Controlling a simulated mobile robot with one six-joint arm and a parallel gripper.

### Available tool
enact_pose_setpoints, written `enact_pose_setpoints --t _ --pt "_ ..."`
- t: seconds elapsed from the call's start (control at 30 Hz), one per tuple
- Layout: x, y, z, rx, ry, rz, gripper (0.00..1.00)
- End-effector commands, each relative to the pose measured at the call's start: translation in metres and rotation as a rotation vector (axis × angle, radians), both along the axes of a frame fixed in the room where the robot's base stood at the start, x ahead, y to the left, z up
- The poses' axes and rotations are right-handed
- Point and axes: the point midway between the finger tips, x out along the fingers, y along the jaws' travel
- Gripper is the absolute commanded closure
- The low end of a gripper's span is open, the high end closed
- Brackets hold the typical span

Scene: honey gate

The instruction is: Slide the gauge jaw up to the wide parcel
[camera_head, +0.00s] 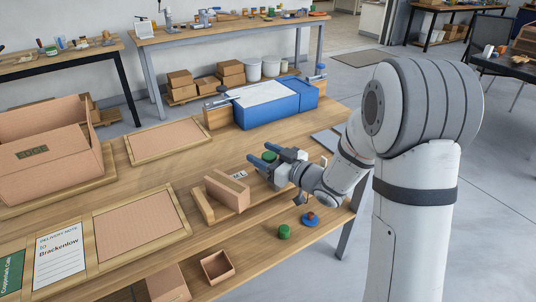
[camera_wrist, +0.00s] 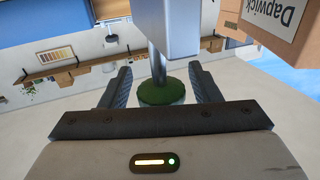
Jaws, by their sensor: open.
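A cardboard parcel (camera_head: 227,191) stands on a wooden stand near the middle of the bench; I take it for the wide parcel. In the wrist view a carton labelled Dapwick (camera_wrist: 268,20) shows upside down at the upper right. A grey block (camera_wrist: 167,28), probably the gauge jaw, has a metal stem and a green knob (camera_wrist: 163,92). My gripper (camera_head: 263,155) is open just behind and right of the parcel. Its two fingers stand either side of the green knob, with gaps visible in the wrist view (camera_wrist: 166,88). The jaw's contact with the parcel is hidden.
A large open box (camera_head: 45,150) stands at the left. Wooden-framed trays (camera_head: 130,160) and a Brackenlow delivery note (camera_head: 60,258) lie on the bench (camera_head: 215,240). A blue case (camera_head: 270,108) stands behind. Green (camera_head: 284,232) and red-blue (camera_head: 310,219) knobs sit at the front right.

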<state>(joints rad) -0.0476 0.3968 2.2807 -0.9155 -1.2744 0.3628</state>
Motion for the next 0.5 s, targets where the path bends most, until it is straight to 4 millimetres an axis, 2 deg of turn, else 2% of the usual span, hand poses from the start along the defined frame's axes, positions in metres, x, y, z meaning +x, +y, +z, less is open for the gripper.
enact_pose_setpoints --t 0.07,0.5 --pt "0.0000 -0.0002 0.0000 0.000 0.000 0.000 0.47" --pt "0.0002 -0.0009 0.0002 0.000 0.000 -0.002 0.83"
